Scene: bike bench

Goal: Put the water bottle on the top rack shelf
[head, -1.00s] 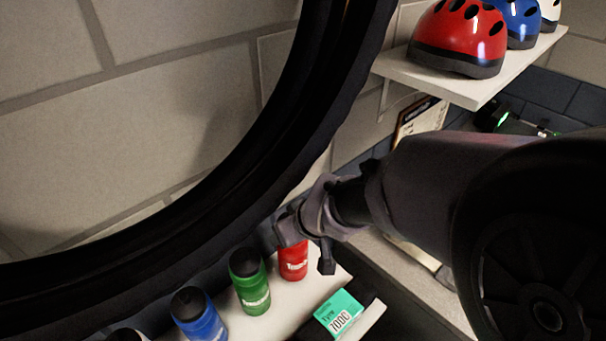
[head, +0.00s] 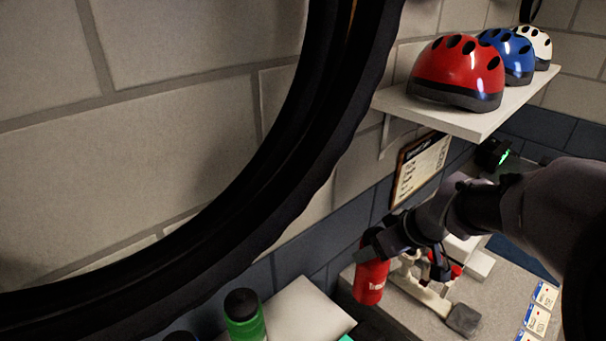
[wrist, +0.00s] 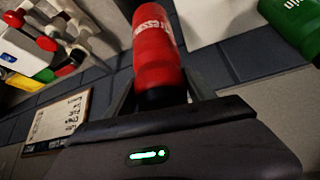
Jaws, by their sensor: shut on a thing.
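A red water bottle (head: 370,281) is held in my gripper (head: 378,243), which is shut on it near its top. It hangs nearly upright to the right of the white bottle shelf (head: 305,312), clear of it. In the wrist view the red bottle (wrist: 157,50) fills the upper middle, its near end hidden by the gripper body. A green bottle (head: 244,318) stands on the white shelf, and it also shows in the wrist view (wrist: 296,22). I cannot tell from these frames which surface is the top rack shelf.
A large black tyre (head: 330,130) crosses the left of the head view. A wall shelf (head: 480,122) holds red (head: 458,72), blue (head: 512,55) and white helmets. A grey bench (head: 490,300) with tools lies below the arm. A framed card (head: 420,168) hangs on the wall.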

